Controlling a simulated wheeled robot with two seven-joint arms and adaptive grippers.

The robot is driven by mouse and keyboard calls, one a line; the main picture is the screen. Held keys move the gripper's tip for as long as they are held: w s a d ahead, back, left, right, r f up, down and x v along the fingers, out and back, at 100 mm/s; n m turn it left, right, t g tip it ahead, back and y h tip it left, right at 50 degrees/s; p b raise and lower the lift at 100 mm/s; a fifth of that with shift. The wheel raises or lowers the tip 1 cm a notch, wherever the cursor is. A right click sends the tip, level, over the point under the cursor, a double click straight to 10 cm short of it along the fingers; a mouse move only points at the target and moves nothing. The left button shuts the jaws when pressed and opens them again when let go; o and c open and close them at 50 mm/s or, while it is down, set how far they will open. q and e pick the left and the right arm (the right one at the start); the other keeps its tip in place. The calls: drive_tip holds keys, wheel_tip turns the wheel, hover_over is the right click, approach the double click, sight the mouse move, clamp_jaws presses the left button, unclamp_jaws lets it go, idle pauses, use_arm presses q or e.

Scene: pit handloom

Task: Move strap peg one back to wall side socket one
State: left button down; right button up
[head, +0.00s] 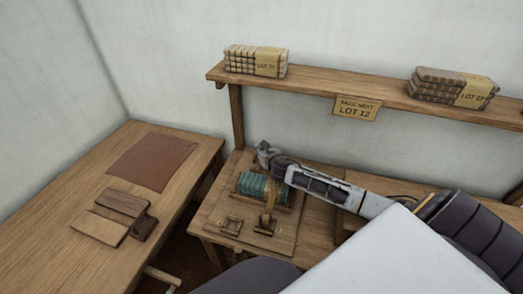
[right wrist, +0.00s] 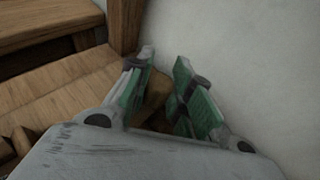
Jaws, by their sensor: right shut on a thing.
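My right gripper (head: 264,153) is at the wall side of a wooden board (head: 213,212), just behind a green bundle (head: 253,185). In the right wrist view its green-padded fingers (right wrist: 163,88) stand either side of a brown wooden piece (right wrist: 155,97), which I take to be a strap peg. The piece is mostly hidden, and I cannot tell whether it touches a socket. A tan strap (head: 270,196) runs over the bundle's right part to a small wooden fitting (head: 265,228) at the front. A second fitting (head: 231,226) stands to its left. The wall side sockets are hidden. My left gripper is out of view.
A shelf (head: 310,84) with bundles (head: 256,60) and a LOT 12 sign (head: 356,108) overhangs the back, held by a post (head: 237,115). A side table (head: 75,205) at left holds a brown mat (head: 152,160) and wooden blocks (head: 122,203).

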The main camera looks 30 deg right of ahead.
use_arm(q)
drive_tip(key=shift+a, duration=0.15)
use_arm(e)
drive_tip(key=shift+f, duration=0.1)
drive_tip(key=o, duration=0.8)
drive_tip(key=shift+o, duration=0.2)
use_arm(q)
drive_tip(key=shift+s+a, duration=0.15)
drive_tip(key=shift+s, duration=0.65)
use_arm(e)
drive_tip(key=shift+s, duration=0.1)
